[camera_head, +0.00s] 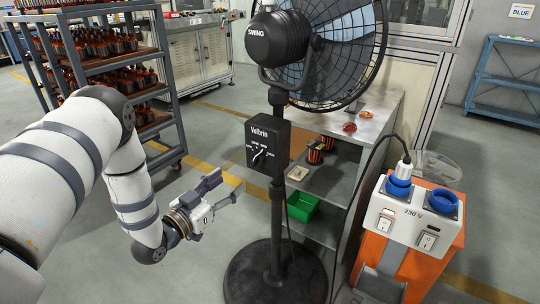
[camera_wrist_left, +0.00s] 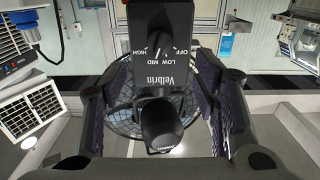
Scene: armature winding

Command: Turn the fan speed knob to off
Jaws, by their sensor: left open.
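The standing fan's black control box (camera_head: 267,144) is on its pole, with "Velbrin" and speed labels on its face. The knob (camera_head: 258,157) is a small dial with a white pointer, low on that face. The box also shows upside down in the left wrist view (camera_wrist_left: 172,85), with the knob (camera_wrist_left: 160,43) near HIGH, MID, LOW and OFF marks. I cannot tell for sure which mark the pointer meets. My left gripper (camera_head: 229,186) is open and empty, left of and lower than the box, not touching the knob. My right gripper is not in view.
The fan head (camera_head: 325,45) and round base (camera_head: 275,275) stand around the pole. An orange 230 V power unit (camera_head: 415,225) with a plugged cable stands at right. A grey shelf (camera_head: 370,125) with a green bin (camera_head: 303,206) is behind. A rack of armatures (camera_head: 100,65) is at left.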

